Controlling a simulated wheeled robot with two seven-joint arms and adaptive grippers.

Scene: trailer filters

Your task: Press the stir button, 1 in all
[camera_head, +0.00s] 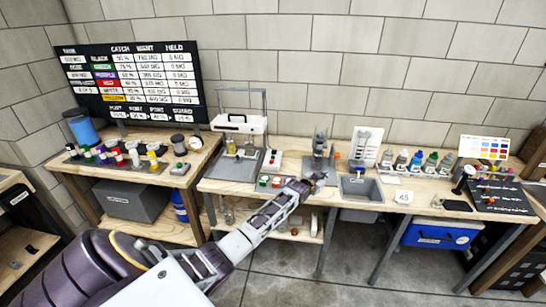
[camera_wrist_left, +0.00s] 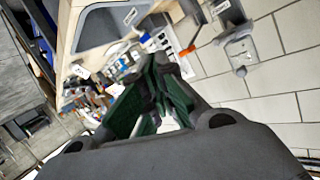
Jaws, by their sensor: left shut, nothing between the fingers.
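My left arm reaches from the lower left to the middle bench. My left gripper (camera_head: 316,180) is shut and empty at the front of a grey stand (camera_head: 319,150). Its dark green fingers (camera_wrist_left: 160,76) show in the left wrist view, pointing away from the camera. A green button (camera_head: 263,180) and a red button (camera_head: 276,181) sit at the bench's front edge, left of the gripper. I cannot tell which control is the stir button; the gripper partly hides the stand's base. My right gripper is not in view.
A grey sink (camera_head: 361,189) lies just right of the gripper, with several bottles (camera_head: 416,163) behind it. A tall clear-fronted unit (camera_head: 238,124) stands to the left. The left bench holds several coloured jars (camera_head: 133,158). A blue box (camera_head: 440,234) is under the right bench.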

